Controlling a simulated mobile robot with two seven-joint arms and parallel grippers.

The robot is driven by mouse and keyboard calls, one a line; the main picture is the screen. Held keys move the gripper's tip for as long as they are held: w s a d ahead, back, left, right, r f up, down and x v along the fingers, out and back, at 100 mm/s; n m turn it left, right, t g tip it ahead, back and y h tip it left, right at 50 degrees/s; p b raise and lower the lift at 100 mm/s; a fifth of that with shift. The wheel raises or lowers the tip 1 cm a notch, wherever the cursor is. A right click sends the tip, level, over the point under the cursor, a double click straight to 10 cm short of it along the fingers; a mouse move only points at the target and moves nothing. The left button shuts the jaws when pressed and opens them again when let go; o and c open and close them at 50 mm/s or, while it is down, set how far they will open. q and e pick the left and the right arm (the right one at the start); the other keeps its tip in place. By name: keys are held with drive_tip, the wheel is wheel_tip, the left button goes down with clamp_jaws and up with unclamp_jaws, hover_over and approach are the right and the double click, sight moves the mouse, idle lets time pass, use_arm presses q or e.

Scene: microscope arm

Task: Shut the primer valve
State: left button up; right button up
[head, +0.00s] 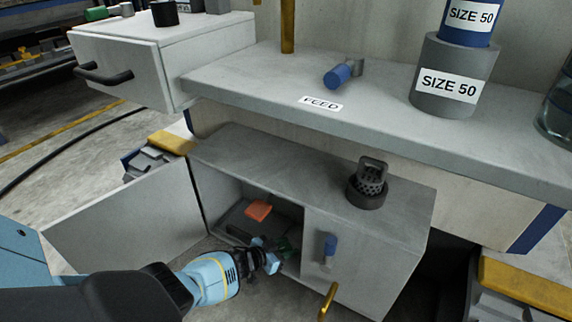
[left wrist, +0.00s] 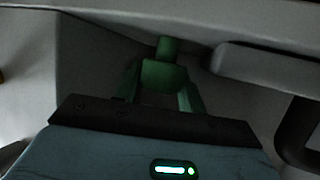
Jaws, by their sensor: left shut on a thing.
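My left gripper (head: 274,256) reaches into the open lower cabinet (head: 250,147). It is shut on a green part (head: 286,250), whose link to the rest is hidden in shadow. In the left wrist view the green part (left wrist: 164,76) stands at the middle, just beyond the dark edge of the gripper. I see no label naming the primer valve, so I cannot tell for sure that the green part is it. My right gripper is not in view.
An open door (head: 130,220) stands left of the cabinet opening. An orange block (head: 258,210) lies inside. A dark strainer cup (head: 367,187) stands on top. A shelf (head: 240,75) overhangs behind.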

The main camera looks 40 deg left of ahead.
use_arm(q)
drive_tip(key=shift+m+h+b, duration=0.55)
drive_tip(key=shift+m+h, duration=0.05)
drive_tip(key=shift+h, duration=0.1)
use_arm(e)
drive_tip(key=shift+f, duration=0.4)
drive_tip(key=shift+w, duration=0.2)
use_arm(q)
drive_tip(key=shift+m+h, duration=0.3)
drive_tip(key=shift+h, duration=0.1)
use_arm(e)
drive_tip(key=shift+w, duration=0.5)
